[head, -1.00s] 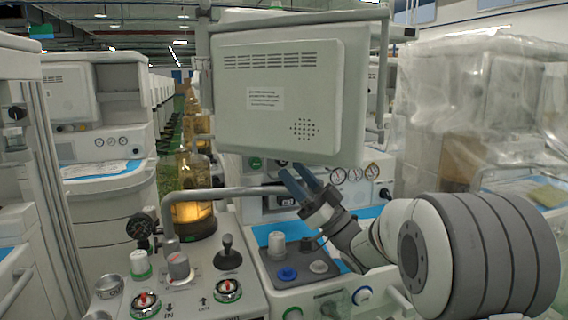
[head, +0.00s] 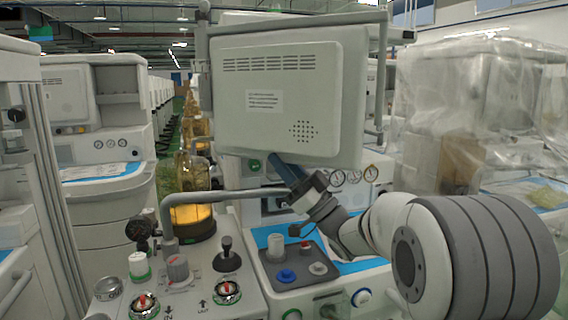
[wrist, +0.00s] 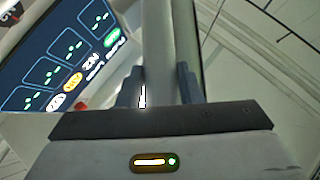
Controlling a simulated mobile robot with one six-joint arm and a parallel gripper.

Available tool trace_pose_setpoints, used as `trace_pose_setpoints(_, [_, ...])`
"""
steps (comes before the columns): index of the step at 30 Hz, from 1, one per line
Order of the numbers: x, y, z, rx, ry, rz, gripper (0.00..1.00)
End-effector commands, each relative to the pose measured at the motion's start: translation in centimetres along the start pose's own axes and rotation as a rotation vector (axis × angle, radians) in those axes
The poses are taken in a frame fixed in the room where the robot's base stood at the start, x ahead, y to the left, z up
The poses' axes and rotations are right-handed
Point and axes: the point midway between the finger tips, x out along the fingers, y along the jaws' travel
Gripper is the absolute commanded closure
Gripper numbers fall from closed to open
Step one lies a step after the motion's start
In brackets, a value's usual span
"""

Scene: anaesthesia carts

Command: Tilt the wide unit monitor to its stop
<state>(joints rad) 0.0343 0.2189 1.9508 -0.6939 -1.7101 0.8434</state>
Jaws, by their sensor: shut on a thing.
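The wide unit monitor (head: 285,100) shows its pale back, with vent slots, a label and a dotted grille, in the middle of the head view. My gripper (head: 282,162) reaches up from below to its lower edge, and one blue finger overlaps that edge. In the wrist view my gripper (wrist: 158,85) has a blue finger on each side of the monitor's pale edge (wrist: 157,35) and is shut on it. The lit screen (wrist: 60,60) shows to the left there. The exact finger contact is hard to make out.
A control panel with a joystick (head: 227,255) and a grey curved rail (head: 225,194) stands at front left. A yellow-lit glass vessel (head: 192,215) is behind the rail. Gauges (head: 337,177) sit below the monitor. A plastic-covered unit (head: 470,110) is at right.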

Motion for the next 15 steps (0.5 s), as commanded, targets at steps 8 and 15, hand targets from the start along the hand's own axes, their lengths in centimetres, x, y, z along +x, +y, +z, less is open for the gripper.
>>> trace_pose_setpoints(8, [0.01,-0.01,0.02,0.000,0.000,0.000,0.97])
trace_pose_setpoints(15, [0.06,-0.22,0.02,0.004,0.000,0.003,1.00])
